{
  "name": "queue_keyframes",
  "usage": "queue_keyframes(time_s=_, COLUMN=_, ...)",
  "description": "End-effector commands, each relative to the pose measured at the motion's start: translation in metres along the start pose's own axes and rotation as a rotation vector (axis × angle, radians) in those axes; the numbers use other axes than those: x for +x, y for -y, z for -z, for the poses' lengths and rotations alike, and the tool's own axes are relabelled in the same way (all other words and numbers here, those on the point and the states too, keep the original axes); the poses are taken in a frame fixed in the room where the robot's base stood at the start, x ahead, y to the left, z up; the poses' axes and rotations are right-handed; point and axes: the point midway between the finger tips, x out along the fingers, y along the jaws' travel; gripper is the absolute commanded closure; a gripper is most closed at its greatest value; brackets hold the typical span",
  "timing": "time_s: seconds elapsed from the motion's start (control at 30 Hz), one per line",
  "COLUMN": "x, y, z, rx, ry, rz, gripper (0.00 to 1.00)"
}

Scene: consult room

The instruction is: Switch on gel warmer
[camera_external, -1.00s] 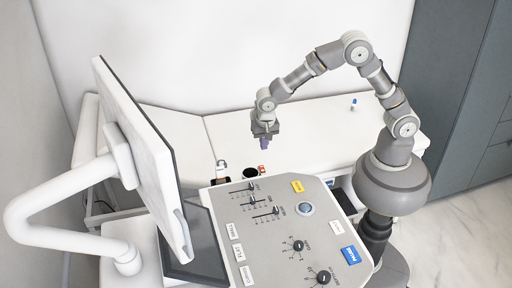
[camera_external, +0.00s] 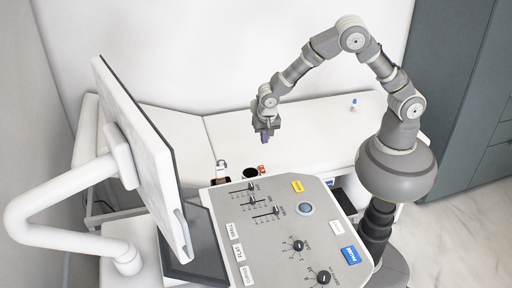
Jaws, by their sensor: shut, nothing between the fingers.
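My gripper (camera_external: 267,139) is shut and empty, pointing down above the white table top. Below it and slightly left, near the back edge of the grey console, is a small round black holder (camera_external: 251,172). A small red-orange part (camera_external: 263,168) sits at its right side. This may be the gel warmer and its switch, but they are too small to tell, and I cannot see whether it is on. My gripper is apart from both. The console hides part of the holder's front.
The grey control console (camera_external: 318,222) with sliders, knobs and coloured buttons stands in front. A monitor (camera_external: 140,150) on a white arm is at left. A small bottle (camera_external: 221,166) stands left of the holder. A small blue-topped item (camera_external: 354,104) stands at the table's back right. The white table top (camera_external: 310,130) is mostly clear.

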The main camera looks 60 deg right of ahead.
Motion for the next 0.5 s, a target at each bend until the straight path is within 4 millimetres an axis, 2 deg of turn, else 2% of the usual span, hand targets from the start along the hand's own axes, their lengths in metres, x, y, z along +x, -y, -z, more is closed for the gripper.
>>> queue_keyframes(time_s=0.5, x=0.008, y=-0.001, z=0.001, rx=0.001, ry=-0.007, rz=0.0, gripper=1.0)
